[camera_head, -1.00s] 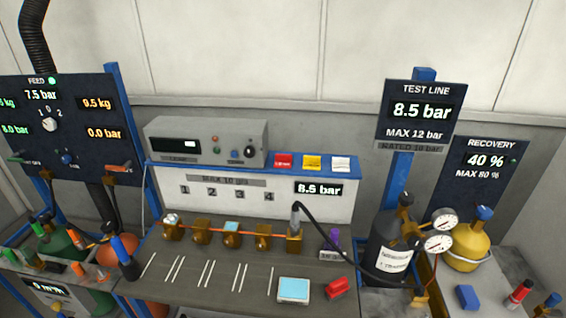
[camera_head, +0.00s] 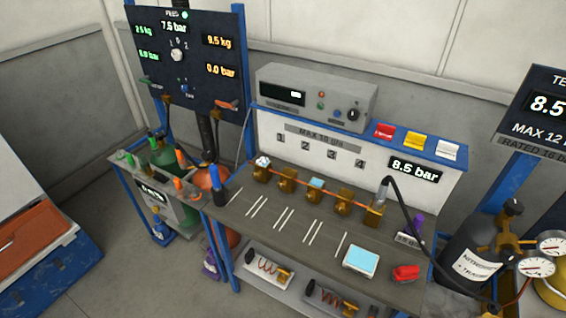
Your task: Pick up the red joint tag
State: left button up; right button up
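Three small stacks of tags lie on the blue top shelf of the bench's back panel: a red tag (camera_head: 384,131), a yellow tag (camera_head: 414,140) and a white tag (camera_head: 447,149). The red one is leftmost, just right of the grey instrument box. Nothing covers it. Neither of my grippers shows in the view.
The bench top (camera_head: 262,222) holds a row of brass fittings (camera_head: 287,181) on an orange pipe, a light-blue pad (camera_head: 361,259) and a red object (camera_head: 405,274). A grey instrument (camera_head: 315,97) stands beside the tags. A black gas cylinder (camera_head: 470,252) with gauges is at right. Open floor lies at left.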

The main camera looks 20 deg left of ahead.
aim_at(387, 132)
jog(key=i+l+z, duration=0.1)
jog(key=l+z, duration=0.25)
jog(key=i+l+z, duration=0.1)
jog(key=z, duration=0.25)
jog(key=i+l+z, duration=0.2)
jog(key=z, duration=0.15)
jog(key=l, duration=0.15)
